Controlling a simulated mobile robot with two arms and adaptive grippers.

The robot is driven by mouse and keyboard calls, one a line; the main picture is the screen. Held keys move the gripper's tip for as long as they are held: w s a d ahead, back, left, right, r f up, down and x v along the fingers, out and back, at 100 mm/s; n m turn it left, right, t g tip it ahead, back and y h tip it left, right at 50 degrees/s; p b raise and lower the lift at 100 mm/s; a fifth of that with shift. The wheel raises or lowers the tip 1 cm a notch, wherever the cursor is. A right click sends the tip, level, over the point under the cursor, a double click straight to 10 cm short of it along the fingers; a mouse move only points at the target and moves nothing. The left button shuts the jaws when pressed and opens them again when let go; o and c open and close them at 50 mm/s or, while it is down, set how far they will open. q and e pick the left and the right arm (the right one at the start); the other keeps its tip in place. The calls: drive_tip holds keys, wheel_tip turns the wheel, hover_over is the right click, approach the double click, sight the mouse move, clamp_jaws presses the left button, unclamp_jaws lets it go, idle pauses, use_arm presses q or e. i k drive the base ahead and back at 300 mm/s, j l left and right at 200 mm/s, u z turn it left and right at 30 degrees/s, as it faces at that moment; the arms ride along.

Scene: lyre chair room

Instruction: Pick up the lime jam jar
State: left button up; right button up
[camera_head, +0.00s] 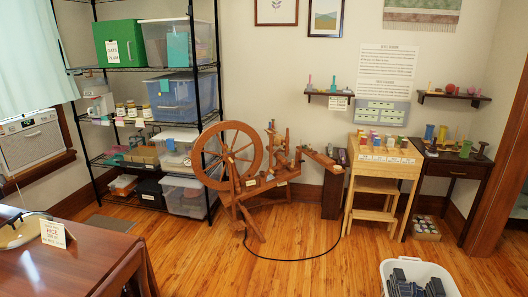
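No jar can be made out clearly as the lime jam jar. A few small jars with pale lids (132,110) stand upright in a row on a middle level of the black wire shelf (138,69) at the left. Small paper tags hang below them on the shelf edge. The jars are too small here to read their labels or tell which is lime. Neither my left nor my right gripper is in view.
A spinning wheel (238,165) stands right of the shelf, with a dark cord (295,259) on the floor. A brown table (70,270) fills the lower left. A white bin (447,278) stands at the lower right. The wooden floor (215,255) between is mostly open.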

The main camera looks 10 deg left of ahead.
sight(132, 110)
drive_tip(key=i+u, duration=0.15)
drive_tip(key=i, duration=0.4)
drive_tip(key=i+u, duration=0.1)
drive_tip(key=i, duration=0.45)
drive_tip(key=i+l+u, duration=0.15)
drive_tip(key=i, duration=0.4)
drive_tip(key=i+l+u, duration=0.1)
drive_tip(key=i, duration=0.45)
drive_tip(key=i+j+u, duration=0.2)
drive_tip(key=i+u, duration=0.25)
drive_tip(key=i, duration=0.2)
drive_tip(key=i+u, duration=0.45)
drive_tip(key=i, duration=0.15)
drive_tip(key=i+l+u, duration=0.25)
drive_tip(key=i+u, duration=0.2)
drive_tip(key=i, duration=0.2)
